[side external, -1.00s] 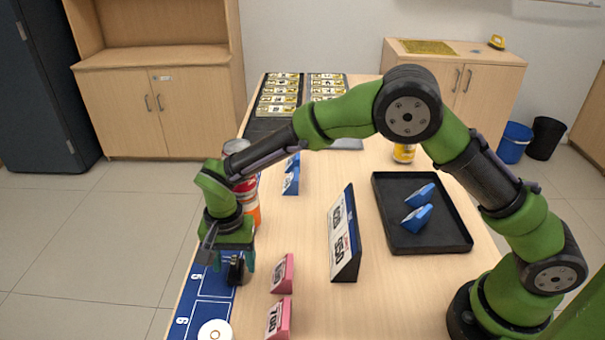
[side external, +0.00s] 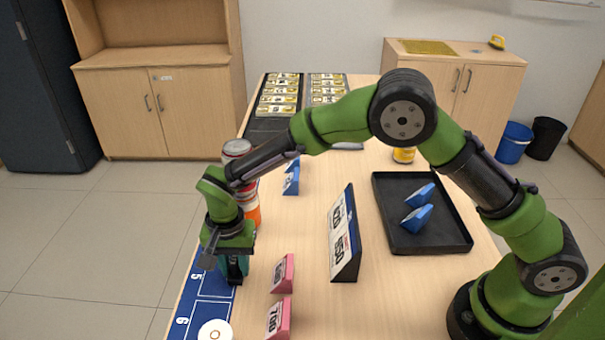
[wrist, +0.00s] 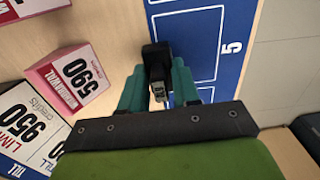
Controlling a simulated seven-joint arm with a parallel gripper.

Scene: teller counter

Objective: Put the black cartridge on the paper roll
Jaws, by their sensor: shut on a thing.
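My gripper (side external: 233,268) points down over the left edge of the counter, at the blue numbered mat. Its teal fingers are shut on the black cartridge (wrist: 156,62), which shows between them in the wrist view. In the side view the cartridge (side external: 235,271) is partly hidden by the fingers, and I cannot tell whether it touches the mat. The white paper roll (side external: 215,331) lies at the near end of the mat, by the number 6, closer to the camera than my gripper. It is cut by the frame's lower edge.
Pink signs (side external: 283,273) stand just right of the mat, with a larger white and blue sign (side external: 345,235) beyond. Cans (side external: 237,149) stand behind my gripper. A black tray (side external: 447,243) holds blue signs. The mat (side external: 213,287) is clear between gripper and roll.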

